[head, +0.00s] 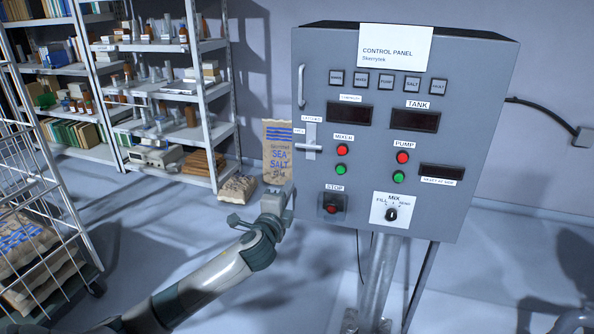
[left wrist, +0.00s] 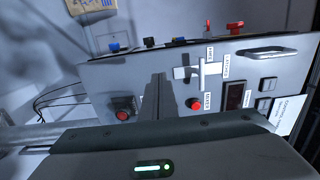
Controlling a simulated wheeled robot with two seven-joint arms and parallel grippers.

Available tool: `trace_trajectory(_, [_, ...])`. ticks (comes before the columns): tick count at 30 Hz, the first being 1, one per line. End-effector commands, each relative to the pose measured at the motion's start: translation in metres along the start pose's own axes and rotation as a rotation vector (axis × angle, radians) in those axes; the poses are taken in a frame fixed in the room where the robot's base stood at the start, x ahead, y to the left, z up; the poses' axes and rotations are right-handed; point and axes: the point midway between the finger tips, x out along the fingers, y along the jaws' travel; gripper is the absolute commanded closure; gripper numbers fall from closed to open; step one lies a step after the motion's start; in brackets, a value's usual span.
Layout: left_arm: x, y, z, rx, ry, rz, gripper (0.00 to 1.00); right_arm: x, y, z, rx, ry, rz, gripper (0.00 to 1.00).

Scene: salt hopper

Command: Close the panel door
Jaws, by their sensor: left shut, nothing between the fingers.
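The grey control panel (head: 470,90) has a front door (head: 365,75) with a pull handle (head: 301,87) at its left edge. Below the handle is a white latch lever (head: 308,148), lying roughly horizontal. The lever also shows in the left wrist view (left wrist: 206,70). In the head view the door looks flush or nearly so; I cannot tell if a small gap remains. My left gripper (head: 286,194) is shut and empty near the door's lower left edge, below the latch. In the left wrist view its fingers (left wrist: 158,95) are together in front of the door face. My right gripper is not in view.
Small blue, black and red parts (left wrist: 180,41) stick out past the door edge. A sea salt bag (head: 278,152) stands behind the panel's left side. Shelves (head: 160,95) stand at the back left, a wire cart (head: 45,215) at the left. A post (head: 378,285) supports the panel.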

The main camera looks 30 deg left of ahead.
Motion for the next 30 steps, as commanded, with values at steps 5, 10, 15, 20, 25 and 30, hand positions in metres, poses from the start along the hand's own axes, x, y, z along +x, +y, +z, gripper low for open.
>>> trace_trajectory(5, [0.030,-0.003,0.001,0.000,-0.002,0.000,1.00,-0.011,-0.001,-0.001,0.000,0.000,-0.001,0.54])
trace_trajectory(10, [0.056,-0.002,0.000,0.001,-0.002,0.001,1.00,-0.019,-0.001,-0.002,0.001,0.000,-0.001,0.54])
trace_trajectory(15, [0.078,-0.003,0.000,0.000,-0.002,0.001,1.00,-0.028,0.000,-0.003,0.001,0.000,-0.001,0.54])
trace_trajectory(20, [0.092,-0.001,0.000,-0.001,-0.001,0.001,1.00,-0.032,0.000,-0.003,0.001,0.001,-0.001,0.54])
trace_trajectory(25, [0.099,0.000,0.000,0.000,0.001,0.001,1.00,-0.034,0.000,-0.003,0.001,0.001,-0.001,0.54])
trace_trajectory(30, [0.101,0.000,0.000,0.001,0.001,0.001,1.00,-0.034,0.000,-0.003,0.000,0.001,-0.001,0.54])
